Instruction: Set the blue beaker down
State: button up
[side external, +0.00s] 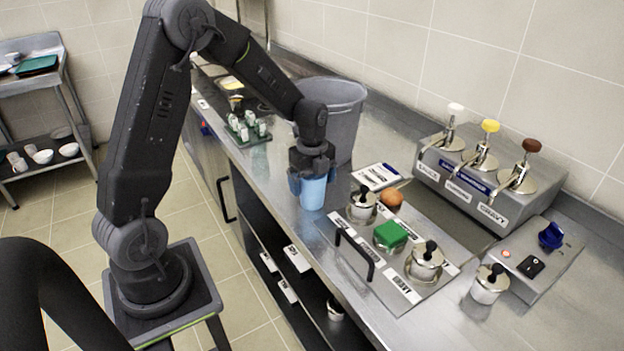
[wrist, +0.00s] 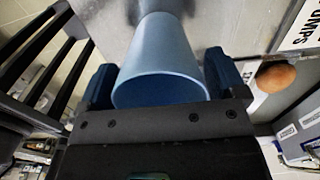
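The blue beaker (side external: 313,193) is upright below my gripper (side external: 312,182) in the side view, near the counter's front edge. In the wrist view the beaker (wrist: 160,62) sits between the two fingers of my gripper (wrist: 161,82), its open rim towards the camera. Both fingers appear to touch its sides, so the gripper looks shut on it. Its base is at or very close to the steel counter (side external: 283,192); I cannot tell whether it touches. The gripper hides the beaker's upper part in the side view.
Right of the beaker is a panel (side external: 385,285) with lidded pots, a green block (side external: 390,236) and a black handle. A brown egg-like object (side external: 391,199) lies behind. A large grey pot (side external: 343,112) stands behind the gripper; a green rack (side external: 262,138) is to the left.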

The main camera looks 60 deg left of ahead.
jog(key=shift+o, duration=0.8)
jog(key=shift+r, duration=0.1)
notch_tip(320, 180, up, 12)
jog(key=s+d+r+n+t, duration=0.2)
jog(key=s+d+r+n, duration=0.1)
jog(key=s+d+n, duration=0.4)
jog(key=s+d+r+n+t, duration=0.3)
jog(key=s+d+n, duration=0.4)
jog(key=s+n, duration=0.4)
jog(key=shift+s+d+r+t, duration=0.2)
jog(key=shift+s+r+t, duration=0.1)
jog(key=shift+s, duration=0.1)
